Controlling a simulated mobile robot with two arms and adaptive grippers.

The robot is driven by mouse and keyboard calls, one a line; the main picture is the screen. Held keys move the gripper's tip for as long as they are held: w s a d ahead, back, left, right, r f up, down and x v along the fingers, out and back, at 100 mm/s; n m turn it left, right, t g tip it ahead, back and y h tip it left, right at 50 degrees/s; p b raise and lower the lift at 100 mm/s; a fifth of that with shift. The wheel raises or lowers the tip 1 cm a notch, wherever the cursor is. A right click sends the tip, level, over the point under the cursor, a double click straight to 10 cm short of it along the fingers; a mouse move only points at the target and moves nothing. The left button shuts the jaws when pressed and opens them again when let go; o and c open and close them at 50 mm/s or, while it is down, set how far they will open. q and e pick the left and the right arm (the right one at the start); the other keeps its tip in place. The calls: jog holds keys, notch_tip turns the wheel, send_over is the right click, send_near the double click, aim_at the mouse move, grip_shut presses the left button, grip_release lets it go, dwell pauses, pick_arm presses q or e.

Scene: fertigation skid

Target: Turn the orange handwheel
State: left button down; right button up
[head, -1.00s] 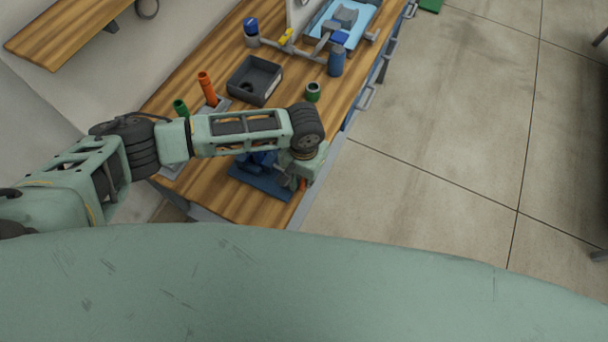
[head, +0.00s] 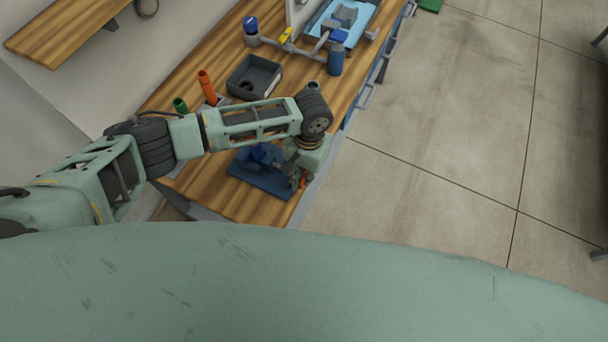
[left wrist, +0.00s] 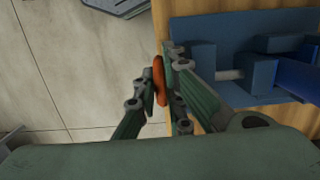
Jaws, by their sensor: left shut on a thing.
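The orange handwheel (left wrist: 160,80) shows edge-on in the left wrist view, beside the blue valve block (left wrist: 240,62). My left gripper (left wrist: 158,95) is shut on the handwheel, with fingers on both sides of it. In the head view a small bit of the orange handwheel (head: 304,181) shows below my left gripper (head: 300,178) at the bench's front edge. The blue valve and its base plate (head: 258,180) are on the bench, partly under my left arm. My right gripper is not in view.
On the wooden bench (head: 215,188) stand a dark open box (head: 254,78), an orange cylinder (head: 207,85) and a green cylinder (head: 180,105). Pipework with blue fittings (head: 336,60) is at the far end. The floor to the right (head: 430,180) is clear.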

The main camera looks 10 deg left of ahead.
pick_arm(q)
jog(key=shift+w+d+f+g+b, duration=0.2)
jog(key=shift+g+b, duration=0.3)
jog(key=shift+g, duration=0.2)
jog(key=g+b, duration=0.1)
jog(key=b, duration=0.1)
jog(key=g+y+b, duration=0.1)
jog(key=g+b, duration=0.1)
jog(key=shift+w+y+b, duration=0.25)
jog(key=shift+y+b, duration=0.05)
jog(key=shift+b, duration=0.05)
jog(key=shift+r+g+b, duration=0.1)
jog(key=shift+g+b, duration=0.3)
jog(key=shift+b, duration=0.35)
jog(key=c, duration=2.1)
grip_release()
jog(key=shift+w, duration=0.1)
jog(key=shift+r, duration=0.1)
